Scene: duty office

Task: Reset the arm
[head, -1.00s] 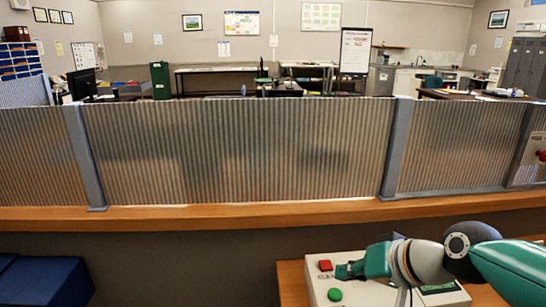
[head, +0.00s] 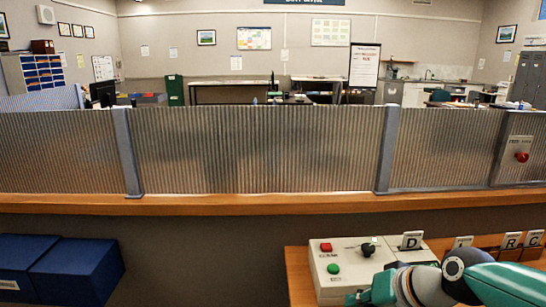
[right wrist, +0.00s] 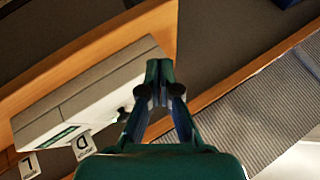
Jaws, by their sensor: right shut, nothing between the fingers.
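My right gripper (head: 356,297) is at the bottom of the head view, over the near edge of a pale control box (head: 318,282). Its green fingers are closed together and empty; whether they touch the box cannot be told. In the right wrist view the shut fingertips (right wrist: 160,70) are beside the box (right wrist: 110,92). The box has a red button (head: 326,247), a green button (head: 333,269) and a black knob (head: 368,249). The right arm covers the box's near right part. My left gripper is not in view.
The box stands on a wooden desk (head: 296,278). A ribbed screen (head: 255,150) runs behind on a wooden ledge (head: 220,204). Blue boxes (head: 78,275) are at lower left.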

